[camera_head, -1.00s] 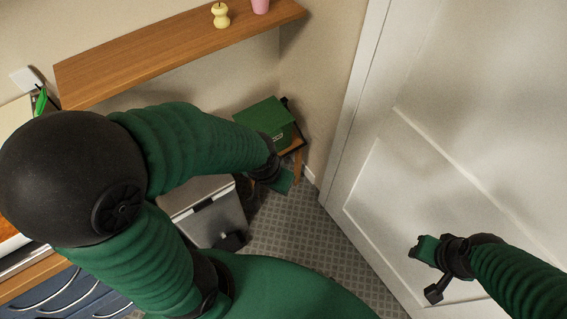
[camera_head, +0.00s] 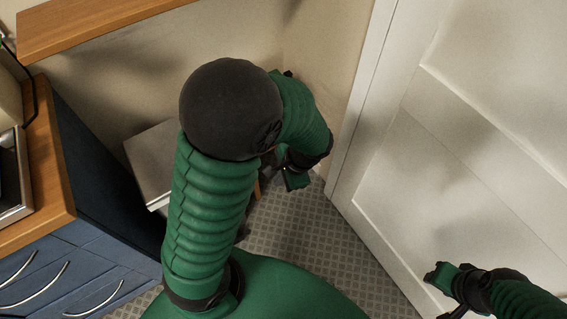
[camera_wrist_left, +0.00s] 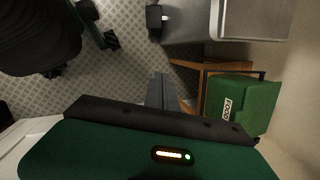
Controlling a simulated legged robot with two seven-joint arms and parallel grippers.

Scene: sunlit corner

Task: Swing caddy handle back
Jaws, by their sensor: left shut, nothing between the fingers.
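The caddy (camera_wrist_left: 240,104) is a green box with a white label, at the right of the left wrist view on a small wooden stand (camera_wrist_left: 188,76). A thin black handle bar (camera_wrist_left: 262,76) shows along its edge; its exact tilt is hard to tell. In the head view my left arm hides the caddy. My left gripper (camera_head: 297,181) points down near the corner, and its closed fingers also show in the left wrist view (camera_wrist_left: 160,90). They are empty and apart from the caddy, to its left there. My right gripper (camera_head: 455,284) is by the white door, its jaws unclear.
A grey bin (camera_head: 152,160) stands left of my left arm, and its pedal shows in the left wrist view (camera_wrist_left: 154,17). A wooden shelf (camera_head: 90,22) crosses the upper left. Blue drawers (camera_head: 70,275) are at lower left, a white door (camera_head: 430,150) at right.

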